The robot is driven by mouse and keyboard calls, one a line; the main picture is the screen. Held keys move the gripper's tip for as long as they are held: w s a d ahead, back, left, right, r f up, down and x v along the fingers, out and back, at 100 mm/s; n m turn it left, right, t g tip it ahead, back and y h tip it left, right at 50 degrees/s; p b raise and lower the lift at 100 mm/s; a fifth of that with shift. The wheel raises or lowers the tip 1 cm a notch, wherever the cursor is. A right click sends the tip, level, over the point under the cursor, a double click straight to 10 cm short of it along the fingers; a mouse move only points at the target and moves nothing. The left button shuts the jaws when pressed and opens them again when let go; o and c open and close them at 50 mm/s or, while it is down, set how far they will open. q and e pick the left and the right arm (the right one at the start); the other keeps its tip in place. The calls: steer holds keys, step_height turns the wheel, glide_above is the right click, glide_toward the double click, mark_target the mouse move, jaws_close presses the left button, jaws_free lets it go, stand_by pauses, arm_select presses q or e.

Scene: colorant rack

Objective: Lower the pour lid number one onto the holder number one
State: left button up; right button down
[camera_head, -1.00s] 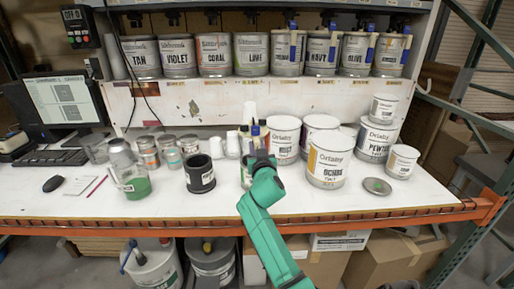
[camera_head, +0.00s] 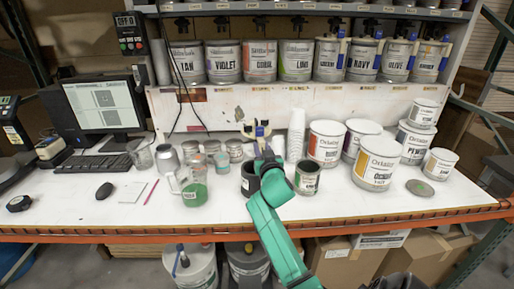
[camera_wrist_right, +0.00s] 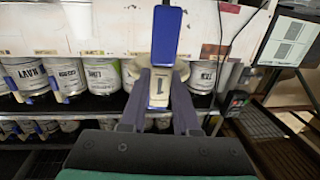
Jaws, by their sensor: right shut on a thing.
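The pour lid number one (camera_wrist_right: 160,88) is a pale piece with a "1" label and a blue upright handle. My right gripper (camera_wrist_right: 163,78) is shut on it, one finger on each side. In the head view the lid's blue handle (camera_head: 260,131) shows just beyond my right gripper (camera_head: 266,150), above the worktable. A black pot (camera_head: 249,181) stands just below and left of the gripper, partly hidden by it. I cannot make out a number on this pot or tell whether it is the holder number one. My left gripper is not in view.
An open can (camera_head: 308,179) stands close to the right of my arm. A pitcher with green liquid (camera_head: 194,189) stands to the left. Large paint cans (camera_head: 377,160) fill the right side, and a white cup stack (camera_head: 296,135) stands behind. The table front (camera_head: 130,215) is clear.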

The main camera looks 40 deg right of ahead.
mark_target(257, 178)
steer(key=shift+d, duration=0.1)
steer(key=f+b, duration=0.2)
steer(key=a+f+b, duration=0.1)
steer(key=shift+w+a+f, duration=0.1)
steer(key=shift+w+f, duration=0.25)
steer(key=shift+f, duration=0.05)
steer(key=f+b, duration=0.4)
steer(key=f, duration=0.1)
steer(key=f+b, duration=0.5)
steer(key=shift+s+d+f, duration=0.1)
steer(key=shift+d, duration=0.1)
arm_select(q)
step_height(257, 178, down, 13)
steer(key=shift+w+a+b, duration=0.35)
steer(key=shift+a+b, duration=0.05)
steer(key=shift+b, duration=0.05)
arm_select(e)
steer(key=shift+f, duration=0.4)
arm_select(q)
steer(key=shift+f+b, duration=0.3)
arm_select(e)
steer(key=shift+f, duration=0.4)
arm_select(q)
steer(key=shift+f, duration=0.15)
arm_select(e)
steer(key=shift+f, duration=0.15)
steer(key=c, duration=0.6)
jaws_free()
